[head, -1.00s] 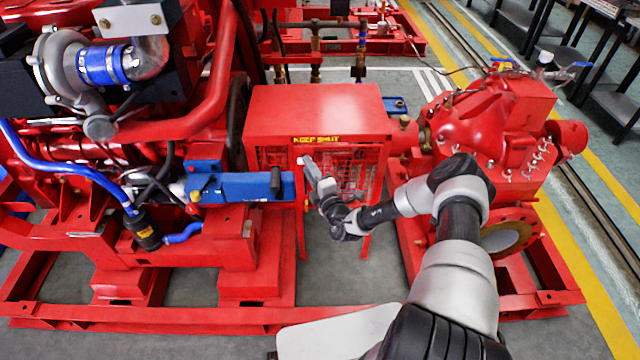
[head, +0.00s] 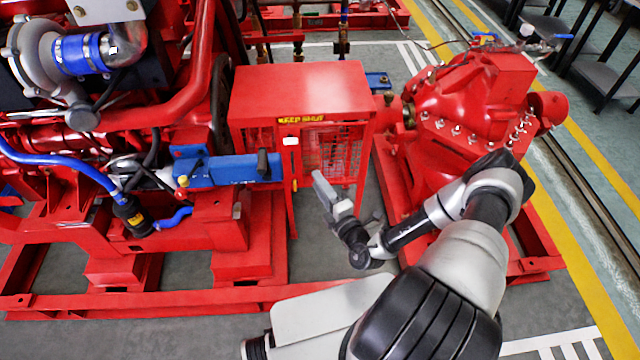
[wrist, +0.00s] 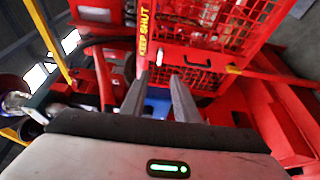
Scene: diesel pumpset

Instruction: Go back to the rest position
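My gripper (head: 322,185) is in front of the red guard box, apart from it in the head view. In the wrist view its two grey fingers (wrist: 158,88) stand apart with nothing between them, so it is open and empty. The guard box (head: 300,95) has a yellow "KEEP SHUT" label (head: 302,119) and a mesh door (head: 335,152). The label also shows in the wrist view (wrist: 146,32). A small white piece (head: 290,141) is on the box's left front post. I cannot tell whether the door is fully closed.
A blue beam (head: 225,171) with a dark knob is left of my gripper. The red engine (head: 100,140) fills the left, and the red pump (head: 470,100) stands behind my arm on the right. The red base frame (head: 130,305) crosses the floor. Grey floor is free at the front left.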

